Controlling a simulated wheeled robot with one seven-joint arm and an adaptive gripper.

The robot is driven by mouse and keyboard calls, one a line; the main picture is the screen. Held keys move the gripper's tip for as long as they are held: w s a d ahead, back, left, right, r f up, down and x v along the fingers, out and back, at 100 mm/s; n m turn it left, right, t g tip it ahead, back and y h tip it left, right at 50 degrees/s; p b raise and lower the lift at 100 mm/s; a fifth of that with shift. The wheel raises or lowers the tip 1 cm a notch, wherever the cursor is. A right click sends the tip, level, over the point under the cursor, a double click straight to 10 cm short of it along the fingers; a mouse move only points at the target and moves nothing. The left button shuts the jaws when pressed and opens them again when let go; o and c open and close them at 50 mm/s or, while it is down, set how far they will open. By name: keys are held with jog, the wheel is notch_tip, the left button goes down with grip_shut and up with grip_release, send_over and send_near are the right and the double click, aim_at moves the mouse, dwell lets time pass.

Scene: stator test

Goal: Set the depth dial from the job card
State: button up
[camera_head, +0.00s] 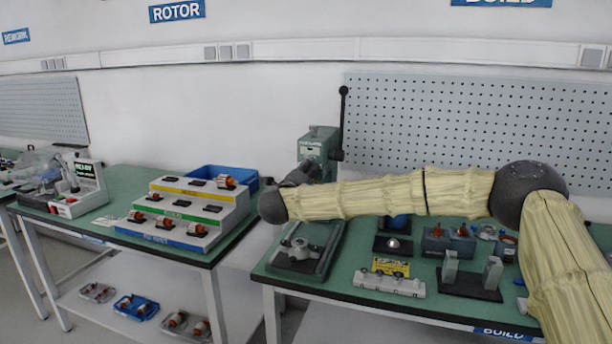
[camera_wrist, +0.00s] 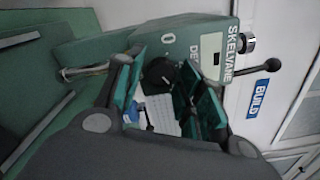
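The green press (camera_head: 318,143) stands at the back of the right bench, with a tall black lever. In the wrist view its front panel (camera_wrist: 212,32) fills the top, lettered "SKELVANE", with a "0" and a partly hidden "DE...". A black round dial (camera_wrist: 159,74) sits on this panel. My gripper (camera_wrist: 163,80) is open, one finger on each side of the dial; I cannot tell whether either touches it. In the head view my dark gripper end (camera_head: 297,180) is in front of the press. A yellow card (camera_head: 391,267), possibly the job card, stands near the bench's front; its print is unreadable.
The press base (camera_head: 306,254) is below my arm. Grey uprights (camera_head: 470,283) and a grey block with orange-tipped parts (camera_head: 447,242) stand farther right. A stepped rack (camera_head: 186,215) and blue bin (camera_head: 222,178) are on the left bench. A perforated board (camera_head: 480,130) is behind.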

jog(key=shift+o, duration=0.2)
jog(key=shift+r, duration=0.1)
jog(key=v, duration=1.2)
jog(key=shift+a, duration=0.1)
